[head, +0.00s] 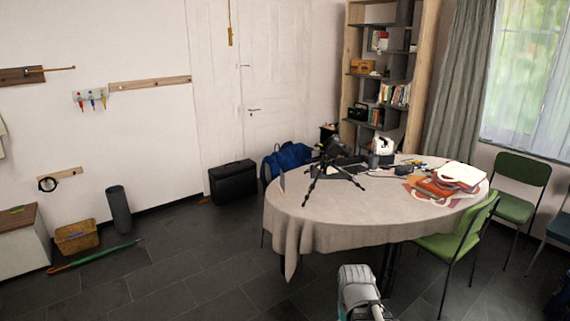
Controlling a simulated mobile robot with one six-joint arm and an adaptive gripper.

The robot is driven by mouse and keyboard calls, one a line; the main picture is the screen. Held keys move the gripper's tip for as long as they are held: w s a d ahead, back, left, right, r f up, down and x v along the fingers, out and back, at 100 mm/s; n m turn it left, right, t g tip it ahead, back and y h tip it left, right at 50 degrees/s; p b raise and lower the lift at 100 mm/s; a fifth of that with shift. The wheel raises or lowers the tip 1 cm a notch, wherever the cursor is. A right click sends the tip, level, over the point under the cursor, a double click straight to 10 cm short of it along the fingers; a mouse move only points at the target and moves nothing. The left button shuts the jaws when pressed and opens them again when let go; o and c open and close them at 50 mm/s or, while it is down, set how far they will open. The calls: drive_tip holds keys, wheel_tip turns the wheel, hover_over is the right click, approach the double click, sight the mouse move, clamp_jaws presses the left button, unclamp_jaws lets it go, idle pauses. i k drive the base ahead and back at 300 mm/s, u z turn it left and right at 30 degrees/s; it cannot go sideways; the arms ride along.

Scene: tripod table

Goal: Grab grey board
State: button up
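A small, thin grey panel (282,181) stands upright near the left edge of the round table. It is seen almost edge-on, and it may be the grey board; I cannot tell for sure. The table (300,222) is covered by a pale cloth that hangs in folds. White and grey parts of my arm show at the bottom, in front of the table and well apart from the panel. My gripper's fingers are not visible.
A black tripod (331,172) stands on the table right of the panel. A green chair (447,246) stands at the front right. A black case (233,182) stands by the door.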

sight(283, 189)
drive_tip(key=u, duration=0.1)
drive_tip(key=i, duration=1.15)
drive_tip(key=u, duration=0.1)
drive_tip(key=k, duration=0.65)
drive_tip(key=u, duration=0.15)
drive_tip(key=i, duration=0.55)
drive_tip(key=u, duration=0.45)
drive_tip(key=i, duration=1.15)
drive_tip(key=z, duration=0.2)
